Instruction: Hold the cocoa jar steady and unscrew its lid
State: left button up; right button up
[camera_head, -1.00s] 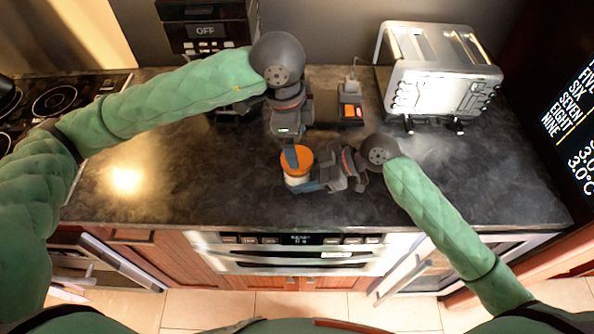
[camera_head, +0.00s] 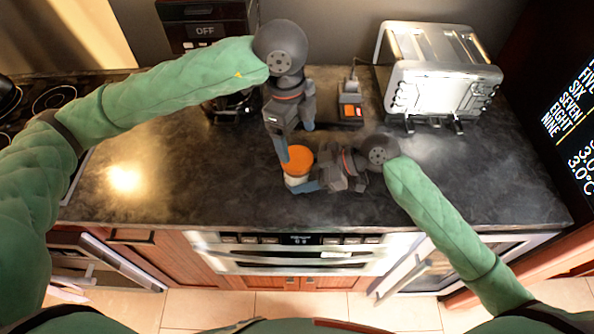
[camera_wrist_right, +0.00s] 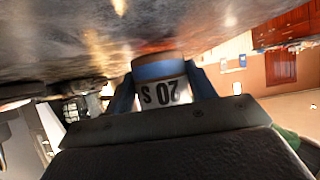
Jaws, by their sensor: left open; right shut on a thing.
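The cocoa jar has an orange lid (camera_head: 299,158) and a pale body (camera_head: 293,181), and stands upright on the dark counter. My right gripper (camera_head: 309,183) is shut on the jar's body from the right. My left gripper (camera_head: 295,140) is open at the far side of the lid. One blue finger reaches down by the lid's left edge; the other is farther back to the right. I cannot tell whether a finger touches the lid.
A silver toaster (camera_head: 440,75) stands at the back right. A small device with an orange panel (camera_head: 350,108) is behind the jar. A dark appliance (camera_head: 207,28) marked OFF is at the back left, near the stove (camera_head: 50,97). The counter left of the jar is clear.

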aim_at(297, 157)
pick_arm(q)
jog(key=shift+f, duration=3.25)
jog(key=c, duration=0.9)
jog(key=n, duration=0.4)
jog(key=shift+n+t, duration=0.3)
jog(key=shift+t, duration=0.1)
jog(key=shift+c, duration=0.2)
jog(key=shift+r, duration=0.15)
